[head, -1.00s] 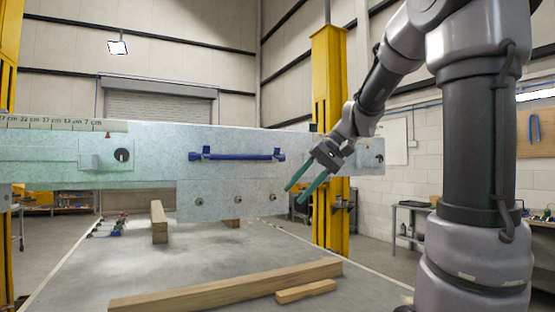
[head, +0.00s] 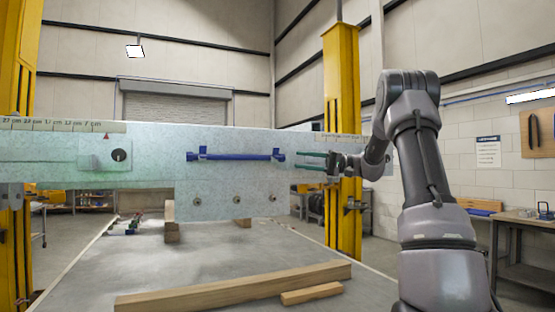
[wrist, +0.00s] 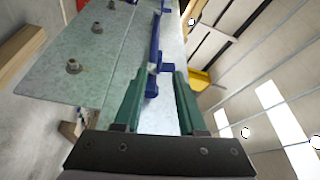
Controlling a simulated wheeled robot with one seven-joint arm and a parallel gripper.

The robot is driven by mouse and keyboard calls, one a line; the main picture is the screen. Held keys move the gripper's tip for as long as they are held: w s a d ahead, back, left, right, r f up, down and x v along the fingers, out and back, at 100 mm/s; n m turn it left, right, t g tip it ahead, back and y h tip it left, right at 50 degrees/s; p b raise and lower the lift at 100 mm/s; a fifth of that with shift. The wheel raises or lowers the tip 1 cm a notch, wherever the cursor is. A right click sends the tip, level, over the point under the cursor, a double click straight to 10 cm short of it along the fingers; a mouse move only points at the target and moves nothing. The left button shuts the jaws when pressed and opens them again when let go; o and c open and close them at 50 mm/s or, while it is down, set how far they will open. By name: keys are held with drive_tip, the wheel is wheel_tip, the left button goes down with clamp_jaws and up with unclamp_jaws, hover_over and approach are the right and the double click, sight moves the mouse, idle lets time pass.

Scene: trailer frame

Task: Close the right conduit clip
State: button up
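A blue conduit (head: 240,157) runs level across the pale grey-green steel beam (head: 225,138), held in a blue clip at each end. The right conduit clip (head: 279,156) is small; whether its latch is open cannot be told. My gripper (head: 302,160) is right of this clip, its green fingers pointing left towards it, apart from it. In the wrist view the fingers (wrist: 156,78) are spread with nothing held. The right clip (wrist: 151,86) appears ahead, in line with the gap, with the conduit (wrist: 155,42) beyond it. The left clip (head: 198,154) is at the conduit's far end.
Several bolts (head: 237,200) stand out from the beam's plate below the conduit. A yellow post (head: 343,110) rises behind my gripper. Timber pieces (head: 235,287) lie on the table (head: 222,262) below. The space in front of the beam is clear.

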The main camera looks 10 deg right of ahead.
sight(278, 156)
drive_tip(key=x, duration=0.8)
drive_tip(key=shift+a, duration=0.4)
clamp_jaws()
